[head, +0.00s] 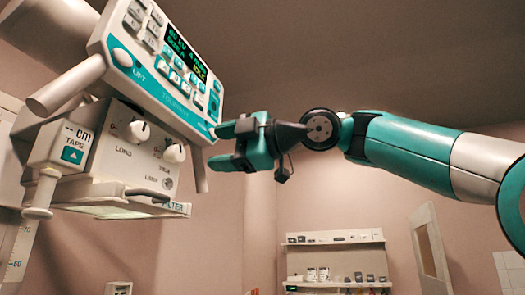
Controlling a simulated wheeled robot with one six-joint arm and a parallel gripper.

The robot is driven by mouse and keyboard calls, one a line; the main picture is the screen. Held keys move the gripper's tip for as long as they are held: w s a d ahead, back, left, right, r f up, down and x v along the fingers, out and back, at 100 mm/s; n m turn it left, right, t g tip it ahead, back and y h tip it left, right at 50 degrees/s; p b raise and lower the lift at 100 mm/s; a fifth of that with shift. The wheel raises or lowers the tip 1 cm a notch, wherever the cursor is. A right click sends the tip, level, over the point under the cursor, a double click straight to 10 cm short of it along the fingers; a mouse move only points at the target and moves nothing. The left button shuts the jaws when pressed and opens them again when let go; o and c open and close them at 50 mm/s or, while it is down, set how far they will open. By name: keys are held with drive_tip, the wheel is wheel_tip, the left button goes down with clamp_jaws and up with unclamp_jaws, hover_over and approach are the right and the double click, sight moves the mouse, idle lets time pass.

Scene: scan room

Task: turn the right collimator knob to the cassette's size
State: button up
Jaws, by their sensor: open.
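The collimator box (110,165) hangs at the left of the head view, below a control panel (160,65) with a lit display. Two white knobs are on its front face: the left knob (138,131) near the word LONG, and the right knob (174,152) nearer my gripper. My gripper (214,147) is open, its two teal fingers pointing left toward the box. The fingertips are to the right of the right knob and look apart from it. Nothing shows between the fingers. The right knob's scale is too small to read. I cannot make out a cassette.
A grey handle bar (65,86) and a TAPE unit (62,148) stick out at the left. A FILTER tray (130,207) sits under the box. A shelf with small items (335,262) and a door (429,250) are far back.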

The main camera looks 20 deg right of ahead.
drive_tip(key=v, duration=0.8)
drive_tip(key=shift+b, duration=0.4)
wheel_tip(320, 180, down, 27)
drive_tip(key=a+m+g+h, duration=0.3)
drive_tip(key=m+g+h, duration=0.15)
drive_tip(key=m, duration=0.85)
drive_tip(key=s+d+f+m+g+h, duration=0.2)
drive_tip(key=s+f+m+g, duration=0.1)
drive_tip(key=s+f, duration=0.6)
drive_tip(key=s+d+f+m+g+h, duration=0.2)
drive_tip(key=s+f, duration=0.6)
drive_tip(key=f, duration=0.6)
drive_tip(key=shift+s+f+m+g+h, duration=0.35)
drive_tip(key=shift+m+g+h, duration=0.35)
drive_tip(key=shift+g+h, duration=0.05)
drive_tip(key=shift+d, duration=0.15)
